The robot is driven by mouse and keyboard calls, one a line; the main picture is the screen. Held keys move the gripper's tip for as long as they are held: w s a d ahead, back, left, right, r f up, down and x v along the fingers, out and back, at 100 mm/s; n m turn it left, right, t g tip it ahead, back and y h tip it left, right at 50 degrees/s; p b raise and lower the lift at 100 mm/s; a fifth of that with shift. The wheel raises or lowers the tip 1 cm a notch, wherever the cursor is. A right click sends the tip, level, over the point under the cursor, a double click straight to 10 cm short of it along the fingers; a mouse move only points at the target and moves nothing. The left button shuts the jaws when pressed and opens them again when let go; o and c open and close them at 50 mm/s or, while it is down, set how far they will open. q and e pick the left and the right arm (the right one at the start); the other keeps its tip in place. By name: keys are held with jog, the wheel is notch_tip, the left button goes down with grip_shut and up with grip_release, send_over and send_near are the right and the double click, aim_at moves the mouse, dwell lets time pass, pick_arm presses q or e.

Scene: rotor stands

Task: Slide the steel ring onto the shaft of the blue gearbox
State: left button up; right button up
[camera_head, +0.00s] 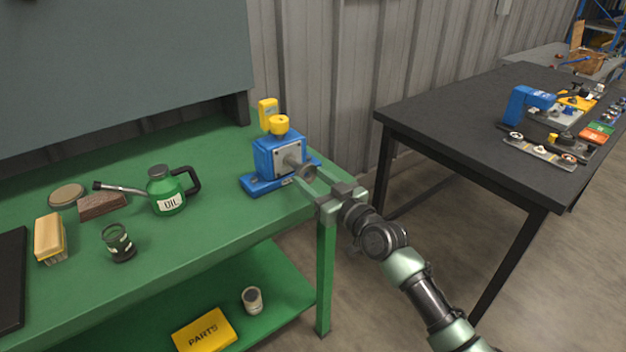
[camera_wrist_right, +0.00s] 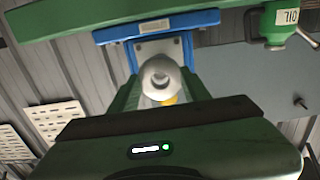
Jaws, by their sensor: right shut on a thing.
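The blue gearbox (camera_head: 268,153) stands on its blue base near the right end of the green bench, its short grey shaft (camera_head: 291,163) pointing toward my right gripper. My right gripper (camera_head: 309,176) is shut on the steel ring (camera_head: 308,172), right in front of the shaft's end. In the right wrist view, which is upside down, the ring (camera_wrist_right: 159,77) is lined up with the gearbox's grey face plate (camera_wrist_right: 161,50). The ring hides most of the shaft there, so I cannot tell whether it is around the shaft or just before it. My left gripper is not in view.
A black table (camera_head: 450,110) with other equipment stands to the right, across a floor gap.

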aim_at(304, 173)
jog(key=shift+w+a, duration=0.15)
jog(key=shift+w+a+b, duration=0.2)
jog(key=shift+w+b, duration=0.15)
jog(key=shift+w+a, duration=0.15)
jog(key=shift+w, duration=0.05)
dwell(0.6)
jog(key=shift+w+a+b, duration=0.4)
jog(key=shift+w+b, duration=0.15)
jog(key=shift+b, duration=0.15)
jog(key=shift+w+a, duration=0.1)
jog(key=shift+w, duration=0.05)
jog(key=shift+w+r+b, duration=0.1)
jog(key=shift+w+b, duration=0.15)
jog(key=shift+b, duration=0.2)
jog(key=shift+s+f, duration=0.2)
jog(key=shift+f, duration=0.1)
dwell(1.1)
jog(key=shift+w+a+f+b, duration=0.1)
jog(key=shift+w+a+b, duration=0.1)
jog(key=shift+b, duration=0.35)
jog(key=shift+w+a+b, duration=0.15)
jog(key=shift+w+b, duration=0.25)
